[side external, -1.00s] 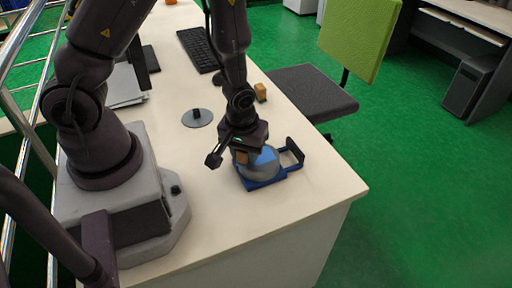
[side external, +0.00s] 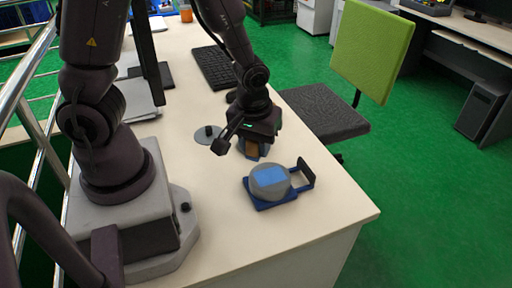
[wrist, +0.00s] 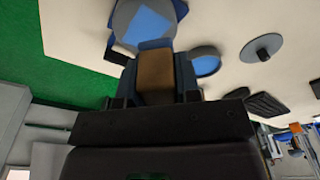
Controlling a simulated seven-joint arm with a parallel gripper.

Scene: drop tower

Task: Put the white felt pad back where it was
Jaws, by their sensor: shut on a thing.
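My gripper (side external: 257,152) is shut on a small brown block (wrist: 155,75), held between its two fingers in the wrist view. It is above the table, behind and left of a blue tray-like holder (side external: 289,197) in the side view. On this holder sits a grey rounded piece (side external: 258,182) with a blue patch on top; it also shows at the top of the wrist view (wrist: 125,15). My gripper is apart from it. I cannot make out a white felt pad in either view.
A flat grey disc with a dark knob (side external: 208,133) lies left of my gripper. A round grey-rimmed blue thing (wrist: 207,64) shows beside the block in the wrist view. A keyboard (side external: 213,67) lies farther back. The table front (side external: 240,238) is clear.

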